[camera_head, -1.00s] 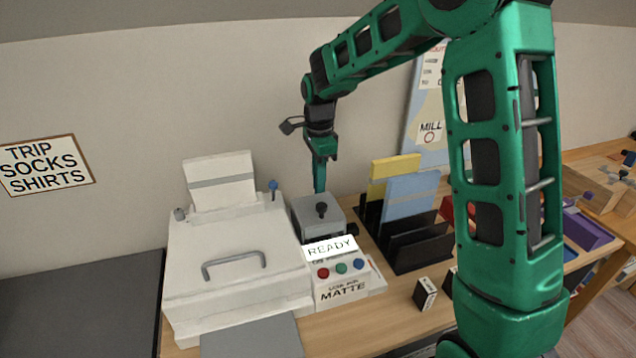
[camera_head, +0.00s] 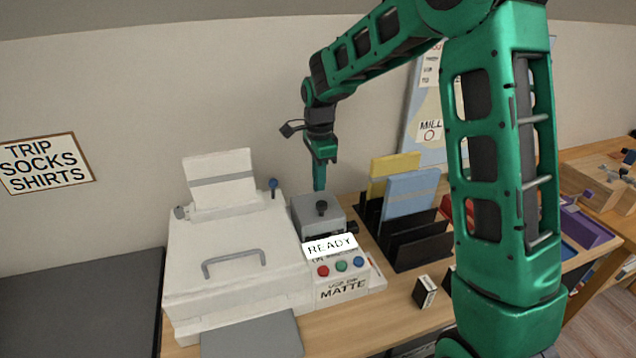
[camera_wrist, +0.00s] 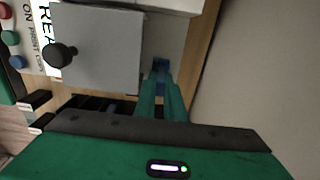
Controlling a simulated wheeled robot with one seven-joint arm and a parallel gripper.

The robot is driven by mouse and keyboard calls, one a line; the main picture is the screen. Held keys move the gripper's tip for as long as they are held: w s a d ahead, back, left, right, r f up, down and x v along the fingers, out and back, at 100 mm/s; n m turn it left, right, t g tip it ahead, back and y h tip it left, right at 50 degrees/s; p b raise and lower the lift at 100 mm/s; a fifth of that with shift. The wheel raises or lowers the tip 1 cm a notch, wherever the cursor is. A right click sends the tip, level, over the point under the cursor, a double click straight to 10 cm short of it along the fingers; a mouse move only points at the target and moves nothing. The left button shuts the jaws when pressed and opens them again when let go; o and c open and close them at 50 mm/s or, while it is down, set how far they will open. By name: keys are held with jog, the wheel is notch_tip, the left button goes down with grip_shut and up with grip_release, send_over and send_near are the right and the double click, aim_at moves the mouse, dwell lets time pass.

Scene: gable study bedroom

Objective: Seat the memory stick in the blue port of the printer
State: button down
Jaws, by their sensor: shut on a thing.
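The white printer (camera_head: 235,250) stands on the desk, with a grey box (camera_head: 322,218) bearing a black knob at its right side. My gripper (camera_head: 319,187) points down behind that grey box, and the box hides its fingertips in the head view. In the wrist view, my gripper's green fingers (camera_wrist: 160,82) are close together beside the grey box (camera_wrist: 105,50). A small blue patch (camera_wrist: 160,64) shows right at the fingertips; I cannot tell whether it is the port or the stick. The held memory stick is mostly hidden, and its seating cannot be seen.
A panel reading READY (camera_head: 331,246) with several coloured buttons is in front of the grey box. A black file rack (camera_head: 420,245) with folders stands to the right. A small black-and-white box (camera_head: 424,292) lies on the desk. The wall (camera_wrist: 260,70) is close behind.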

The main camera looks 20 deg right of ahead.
jog(key=shift+f, duration=1)
jog(key=c, duration=1.8)
grip_release()
jog(key=shift+o, duration=0.2)
jog(key=shift+r, duration=0.1)
notch_tip(320, 180, up, 10)
jog(key=shift+w+r, duration=0.15)
jog(key=shift+r, duration=0.1)
